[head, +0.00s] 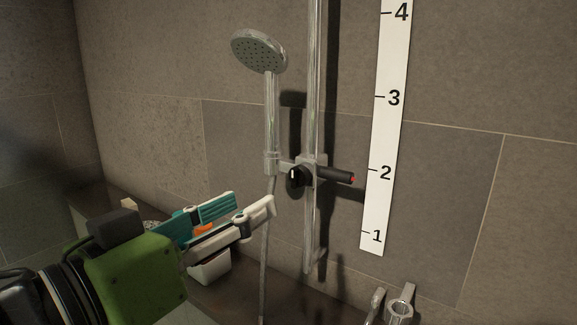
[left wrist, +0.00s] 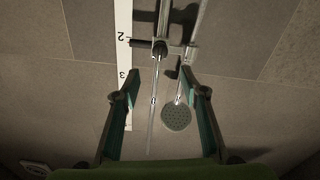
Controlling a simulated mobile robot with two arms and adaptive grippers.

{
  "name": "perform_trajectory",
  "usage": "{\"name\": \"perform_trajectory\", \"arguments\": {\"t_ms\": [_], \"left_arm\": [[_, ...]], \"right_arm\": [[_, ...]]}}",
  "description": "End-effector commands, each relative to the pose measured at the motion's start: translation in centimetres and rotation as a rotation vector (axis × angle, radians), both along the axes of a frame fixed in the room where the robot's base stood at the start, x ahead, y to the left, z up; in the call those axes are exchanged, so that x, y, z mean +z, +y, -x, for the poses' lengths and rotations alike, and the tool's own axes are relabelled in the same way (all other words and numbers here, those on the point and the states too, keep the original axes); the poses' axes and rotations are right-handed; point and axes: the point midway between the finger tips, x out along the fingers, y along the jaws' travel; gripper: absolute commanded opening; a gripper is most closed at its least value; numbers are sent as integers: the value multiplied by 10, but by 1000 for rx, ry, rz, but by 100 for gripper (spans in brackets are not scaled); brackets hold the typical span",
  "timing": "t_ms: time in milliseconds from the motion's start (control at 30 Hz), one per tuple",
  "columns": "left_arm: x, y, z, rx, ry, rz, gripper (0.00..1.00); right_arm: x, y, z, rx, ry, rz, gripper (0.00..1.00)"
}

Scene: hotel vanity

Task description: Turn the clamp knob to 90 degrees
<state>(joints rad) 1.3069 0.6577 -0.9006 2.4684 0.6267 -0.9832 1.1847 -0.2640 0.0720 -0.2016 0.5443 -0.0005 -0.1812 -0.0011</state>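The clamp knob (head: 295,182) is a round black knob with a short white mark that looks roughly upright. It sits on the clamp of the chrome rail (head: 314,90). A black handle (head: 336,175) with a red end sticks out to the right of the clamp. My left gripper (head: 253,200) is left of and a little below the knob, apart from it. In the left wrist view its two fingers (left wrist: 160,75) are spread with nothing between them, and the clamp appears beyond them. My right gripper is in neither view.
The shower head (head: 259,51) hangs left of the rail, its hose (head: 265,250) dropping beside my gripper. A white numbered scale (head: 384,130) is on the tiled wall to the right. A white cup (head: 209,268) stands below my gripper; chrome fittings (head: 399,308) are at lower right.

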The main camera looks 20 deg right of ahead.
Motion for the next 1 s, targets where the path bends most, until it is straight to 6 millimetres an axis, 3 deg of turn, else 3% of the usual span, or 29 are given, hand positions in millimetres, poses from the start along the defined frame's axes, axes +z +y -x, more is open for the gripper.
{"name": "perform_trajectory", "arguments": {"t_ms": [300, 500, 967, 1000], "left_arm": [[4, -55, -43, 0, 1, 0, 40], [2, -78, -62, 1, 0, 0, 40], [0, -88, -69, 1, -1, 0, 40], [0, -88, -69, 1, -1, 0, 29]], "right_arm": [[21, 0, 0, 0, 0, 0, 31], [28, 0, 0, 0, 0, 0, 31], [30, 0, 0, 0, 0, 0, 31], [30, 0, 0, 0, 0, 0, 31]]}}
